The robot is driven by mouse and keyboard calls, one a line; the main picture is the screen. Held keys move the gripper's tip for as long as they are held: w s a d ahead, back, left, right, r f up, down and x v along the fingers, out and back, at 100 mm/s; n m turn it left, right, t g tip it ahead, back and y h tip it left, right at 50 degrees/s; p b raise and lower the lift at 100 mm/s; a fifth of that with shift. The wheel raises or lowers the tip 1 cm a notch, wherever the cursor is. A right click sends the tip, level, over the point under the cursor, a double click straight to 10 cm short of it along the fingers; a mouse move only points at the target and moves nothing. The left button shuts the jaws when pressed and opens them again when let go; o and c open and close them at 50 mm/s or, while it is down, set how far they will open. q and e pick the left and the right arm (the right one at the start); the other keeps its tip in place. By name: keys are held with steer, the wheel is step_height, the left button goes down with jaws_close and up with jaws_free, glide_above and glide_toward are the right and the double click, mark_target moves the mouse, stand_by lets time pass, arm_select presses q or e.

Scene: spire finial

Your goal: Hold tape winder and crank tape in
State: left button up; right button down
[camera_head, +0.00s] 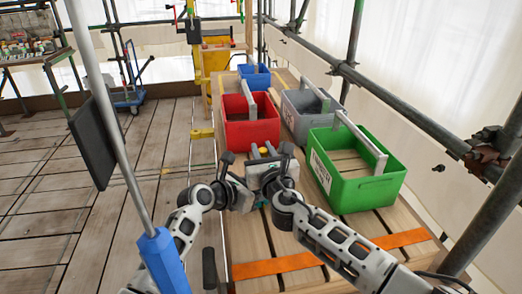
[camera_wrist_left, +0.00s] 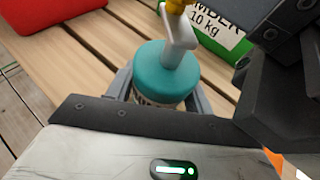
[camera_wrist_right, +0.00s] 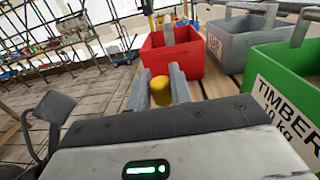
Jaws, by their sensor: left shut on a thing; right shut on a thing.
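The tape winder (camera_wrist_left: 165,70) is a teal round drum, seen in the left wrist view, with a printed band below its top. My left gripper (camera_wrist_left: 160,90) is shut on it, one finger on each side. A pale grey crank arm (camera_wrist_left: 180,38) rises from the winder's top to a yellow knob. In the right wrist view my right gripper (camera_wrist_right: 160,82) is shut on the yellow knob (camera_wrist_right: 160,91). The knob also shows in the head view (camera_head: 263,151) between the right gripper's fingers (camera_head: 262,150). The grippers mostly hide the winder there.
A slatted wooden bench (camera_head: 243,239) lies below. A red crate (camera_head: 250,134), a green timber crate (camera_head: 372,192), a grey crate (camera_head: 291,115) and a blue crate (camera_head: 256,77) stand on it beyond and to the right. Scaffold poles (camera_head: 400,103) run along the right.

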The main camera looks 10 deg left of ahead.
steer(key=shift+s+d+m+t+h, duration=0.1)
steer(key=shift+m+t+h, duration=0.4)
steer(key=shift+m+h, duration=0.45)
steer(key=shift+h, duration=0.35)
steer(key=c, duration=1.3)
jaws_free()
steer(key=shift+d, duration=0.1)
steer(key=v, duration=1.2)
steer(key=shift+f, duration=0.1)
